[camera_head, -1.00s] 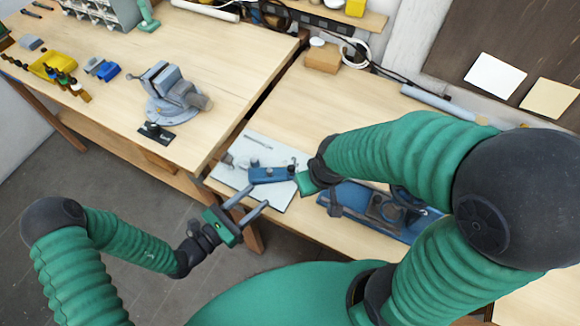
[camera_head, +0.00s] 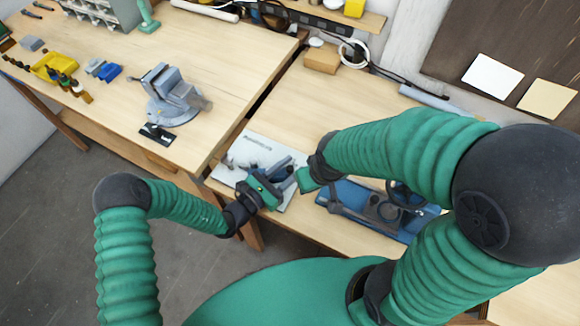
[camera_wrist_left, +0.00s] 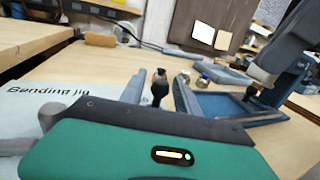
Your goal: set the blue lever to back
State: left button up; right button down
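The white plate of the bending jig (camera_head: 262,150) lies on the right-hand bench, and its printed label shows in the left wrist view. The blue lever (camera_head: 284,171) on this plate is mostly hidden by my left gripper (camera_head: 287,172). My left gripper is low over the plate with its fingers apart. In the left wrist view a dark upright knob (camera_wrist_left: 160,86) stands between the two grey fingers; I cannot tell whether they touch it. My right gripper (camera_head: 306,180) is at the plate's right edge; its fingers are hidden.
A blue tool (camera_head: 375,209) lies right of the plate, under my right arm. A vise (camera_head: 170,92) stands on the left bench (camera_head: 230,60). A cardboard-coloured block (camera_head: 322,59) and a white cable coil (camera_head: 354,53) are at the back. The bench centre is clear.

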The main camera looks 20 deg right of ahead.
pick_arm(q)
grip_shut()
dwell(1.2)
